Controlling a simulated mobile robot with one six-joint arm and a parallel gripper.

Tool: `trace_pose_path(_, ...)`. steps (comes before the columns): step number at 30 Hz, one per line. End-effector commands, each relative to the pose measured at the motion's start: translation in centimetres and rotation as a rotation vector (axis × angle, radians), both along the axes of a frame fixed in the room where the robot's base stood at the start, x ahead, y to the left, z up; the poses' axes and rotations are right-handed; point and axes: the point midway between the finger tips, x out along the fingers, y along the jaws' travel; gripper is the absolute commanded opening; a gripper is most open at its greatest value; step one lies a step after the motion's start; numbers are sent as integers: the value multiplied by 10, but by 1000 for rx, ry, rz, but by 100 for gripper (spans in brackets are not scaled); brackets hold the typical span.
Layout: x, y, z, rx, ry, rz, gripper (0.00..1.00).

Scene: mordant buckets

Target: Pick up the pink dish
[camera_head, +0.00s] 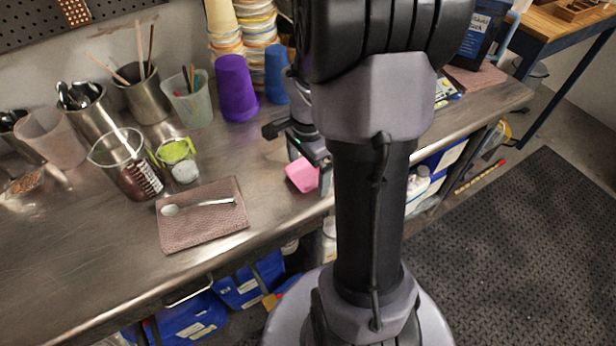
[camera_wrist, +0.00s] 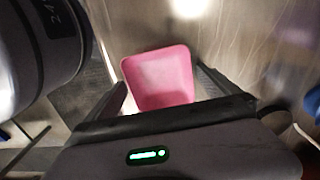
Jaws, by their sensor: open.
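The pink dish (camera_head: 302,175) is a small square-sided dish near the front edge of the metal bench, partly hidden by my arm in the head view. In the wrist view the pink dish (camera_wrist: 160,78) lies between the two fingers of my gripper (camera_wrist: 165,88). A finger shows on each side of it, and I cannot tell whether either touches it. My gripper (camera_head: 308,160) is open, and in the head view it is mostly hidden behind my arm.
A purple cup (camera_head: 236,88) and a blue cup (camera_head: 275,75) stand behind the dish. A measuring jug (camera_head: 125,165) and several containers stand farther left. The bench between cloth and dish is clear.

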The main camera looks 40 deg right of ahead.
Motion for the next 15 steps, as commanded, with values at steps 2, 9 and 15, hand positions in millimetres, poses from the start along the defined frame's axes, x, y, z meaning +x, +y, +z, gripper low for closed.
trace_pose_path(2,0,0,0,0,0,0,100)
trace_pose_path(9,0,0,-3,0,0,0,100)
trace_pose_path(15,0,0,-5,0,0,0,100)
